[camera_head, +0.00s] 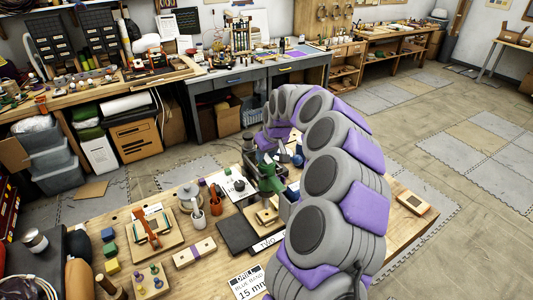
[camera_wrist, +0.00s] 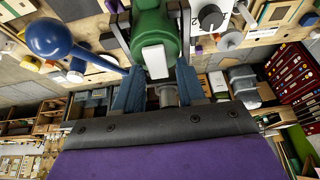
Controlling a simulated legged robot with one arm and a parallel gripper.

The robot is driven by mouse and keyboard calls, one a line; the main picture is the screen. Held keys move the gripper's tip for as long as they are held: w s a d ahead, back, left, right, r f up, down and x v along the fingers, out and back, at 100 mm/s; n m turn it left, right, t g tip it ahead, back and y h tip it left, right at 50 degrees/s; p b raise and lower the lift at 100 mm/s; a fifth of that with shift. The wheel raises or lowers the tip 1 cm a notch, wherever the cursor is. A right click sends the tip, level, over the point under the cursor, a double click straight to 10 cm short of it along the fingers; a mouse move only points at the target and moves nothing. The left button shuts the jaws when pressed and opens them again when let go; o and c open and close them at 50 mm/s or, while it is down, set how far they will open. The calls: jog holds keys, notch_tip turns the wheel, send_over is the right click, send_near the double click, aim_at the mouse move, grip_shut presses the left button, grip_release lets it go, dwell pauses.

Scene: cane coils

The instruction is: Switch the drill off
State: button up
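The green drill (camera_head: 268,179) stands upright on the workbench in the head view, under the end of my arm. In the wrist view its green body (camera_wrist: 153,25) is close, at the top middle, with a white rectangular plate (camera_wrist: 154,61) on it. A blue ball-ended lever (camera_wrist: 50,38) sticks out to the left, and a white dial with a dark knob (camera_wrist: 210,17) is to the right. My gripper (camera_wrist: 158,82) has its two blue fingers apart, pointing at the drill around the white plate. I cannot tell whether they touch it. The head view hides the fingertips.
The workbench (camera_head: 225,245) holds a dark plate (camera_head: 237,233), a lettered card (camera_head: 268,242), a drill card reading 15 mm (camera_head: 249,284), cups with tools (camera_head: 197,220), and an orange clamp (camera_head: 146,232) on a wooden board. Open floor (camera_head: 440,160) lies to the right.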

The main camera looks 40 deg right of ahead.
jog(key=shift+d, duration=0.15)
grip_shut()
jog(key=shift+r, duration=0.1)
jog(key=shift+w+g+p, duration=0.1)
jog(key=shift+g+p, duration=0.2)
jog(key=shift+p, duration=0.25)
jog(key=shift+w+g+p, duration=0.3)
jog(key=shift+g+p, duration=0.8)
jog(key=shift+p, duration=0.15)
jog(key=shift+w+g+p, duration=0.15)
jog(key=shift+g+p, duration=0.45)
jog(key=shift+p, duration=0.05)
